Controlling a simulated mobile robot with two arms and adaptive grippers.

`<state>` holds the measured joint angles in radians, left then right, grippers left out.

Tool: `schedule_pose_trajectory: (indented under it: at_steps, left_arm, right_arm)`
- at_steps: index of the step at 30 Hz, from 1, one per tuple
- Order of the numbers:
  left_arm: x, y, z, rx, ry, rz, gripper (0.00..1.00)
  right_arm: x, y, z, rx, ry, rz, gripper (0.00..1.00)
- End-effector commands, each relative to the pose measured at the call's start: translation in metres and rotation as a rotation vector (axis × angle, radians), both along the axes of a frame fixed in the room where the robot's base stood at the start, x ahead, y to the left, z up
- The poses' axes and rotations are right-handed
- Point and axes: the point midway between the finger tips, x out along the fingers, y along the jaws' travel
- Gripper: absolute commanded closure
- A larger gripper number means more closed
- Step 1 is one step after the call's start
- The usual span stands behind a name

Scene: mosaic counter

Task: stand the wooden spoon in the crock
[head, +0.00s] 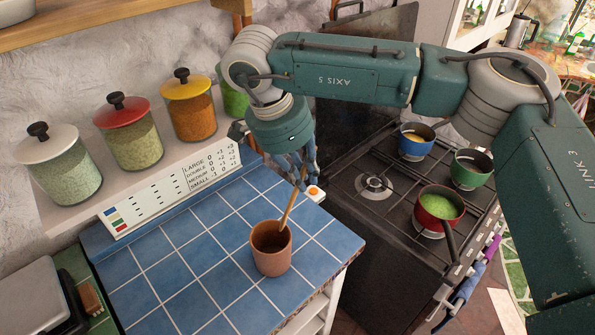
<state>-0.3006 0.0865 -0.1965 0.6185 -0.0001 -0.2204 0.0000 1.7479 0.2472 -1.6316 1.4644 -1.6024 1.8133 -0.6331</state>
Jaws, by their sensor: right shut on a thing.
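A terracotta crock (272,258) stands upright on the blue tiled counter (200,265), near its front right edge. My right gripper (302,172) is above and a little to the right of the crock. It is shut on the upper part of the spoon and partly hides it. My left gripper does not show.
Lidded jars (133,135) stand on a ledge behind the counter. The stove (385,210) to the right carries a blue pot (416,143), a green pot (470,170) and a red pot (438,210). The tiles left of the crock are clear.

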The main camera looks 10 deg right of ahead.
Motion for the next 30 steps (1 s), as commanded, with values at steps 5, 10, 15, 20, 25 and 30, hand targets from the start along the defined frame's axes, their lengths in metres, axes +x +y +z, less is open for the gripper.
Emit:
schedule_pose_trajectory:
  at_steps: [5,10,15,20,25,30]
  left_arm:
    - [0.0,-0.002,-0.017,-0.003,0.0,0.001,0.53]
    - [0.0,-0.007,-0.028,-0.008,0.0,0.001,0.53]
    - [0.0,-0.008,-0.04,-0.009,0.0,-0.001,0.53]
    - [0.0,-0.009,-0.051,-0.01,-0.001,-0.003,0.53]
    - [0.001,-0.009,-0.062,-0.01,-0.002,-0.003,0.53]
    - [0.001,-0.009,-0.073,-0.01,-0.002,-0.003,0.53]
  right_arm:
    - [-0.001,0.006,-0.02,0.0,0.0,0.001,1.0]
    - [-0.001,0.011,-0.034,0.0,0.0,0.0,1.0]
    - [-0.002,0.015,-0.049,0.0,0.0,0.001,1.0]
    - [-0.002,0.02,-0.063,0.0,0.002,0.002,1.0]
    - [-0.002,0.024,-0.077,0.0,0.001,0.001,1.0]
    - [-0.003,0.029,-0.091,0.0,0.0,0.001,1.0]
